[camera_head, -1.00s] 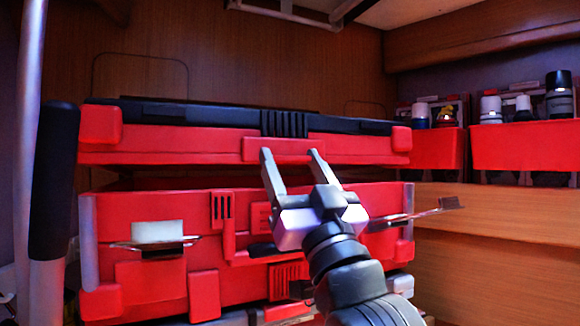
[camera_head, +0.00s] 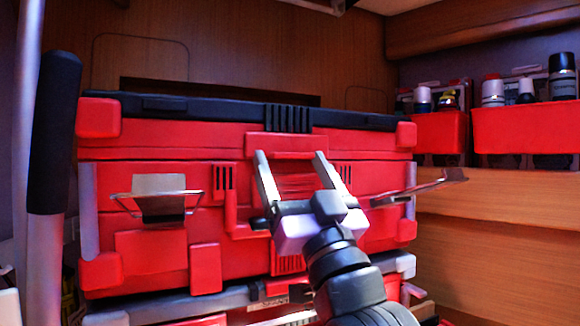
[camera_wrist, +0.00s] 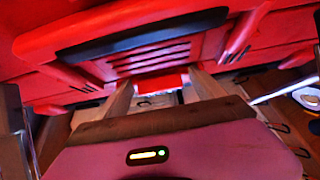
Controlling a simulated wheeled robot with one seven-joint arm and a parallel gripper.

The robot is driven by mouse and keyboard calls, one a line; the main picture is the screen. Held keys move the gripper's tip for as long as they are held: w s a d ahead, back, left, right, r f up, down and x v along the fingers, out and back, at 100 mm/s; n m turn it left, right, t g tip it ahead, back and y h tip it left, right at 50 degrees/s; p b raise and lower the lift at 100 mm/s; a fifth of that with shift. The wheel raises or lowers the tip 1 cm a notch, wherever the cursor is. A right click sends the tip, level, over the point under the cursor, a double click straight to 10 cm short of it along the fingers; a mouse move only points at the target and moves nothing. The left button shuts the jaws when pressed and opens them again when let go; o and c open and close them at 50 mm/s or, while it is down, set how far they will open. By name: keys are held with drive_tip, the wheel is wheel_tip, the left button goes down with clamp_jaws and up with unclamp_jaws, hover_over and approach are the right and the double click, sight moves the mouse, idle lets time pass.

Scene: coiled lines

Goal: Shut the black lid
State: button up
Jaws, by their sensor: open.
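The black lid (camera_head: 190,107) tops a red toolbox. Its red front rim (camera_head: 180,138) now lies along the red box body (camera_head: 262,185), with only a thin seam between them in the head view. My gripper (camera_head: 291,156) is open and empty, in front of the red centre panel below the lid's black ribs (camera_head: 287,118). In the wrist view my gripper's fingers (camera_wrist: 160,90) point at the red front with dark slots. Whether the fingertips touch the panel I cannot tell. Metal latches hang out at the left (camera_head: 160,196) and right (camera_head: 420,188).
A grey pole with a black grip (camera_head: 52,130) stands close at the left. Red bins with bottles (camera_head: 527,126) sit on a wooden ledge (camera_head: 500,198) at the right. Another case (camera_head: 180,305) lies under the toolbox. A wooden wall is behind.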

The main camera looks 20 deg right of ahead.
drive_tip(key=shift+s+a, duration=0.15)
drive_tip(key=shift+s, duration=0.25)
drive_tip(key=b+v, duration=0.1)
drive_tip(key=v, duration=0.6)
drive_tip(key=shift+s+f, duration=0.2)
drive_tip(key=shift+f, duration=0.1)
drive_tip(key=shift+a, duration=0.1)
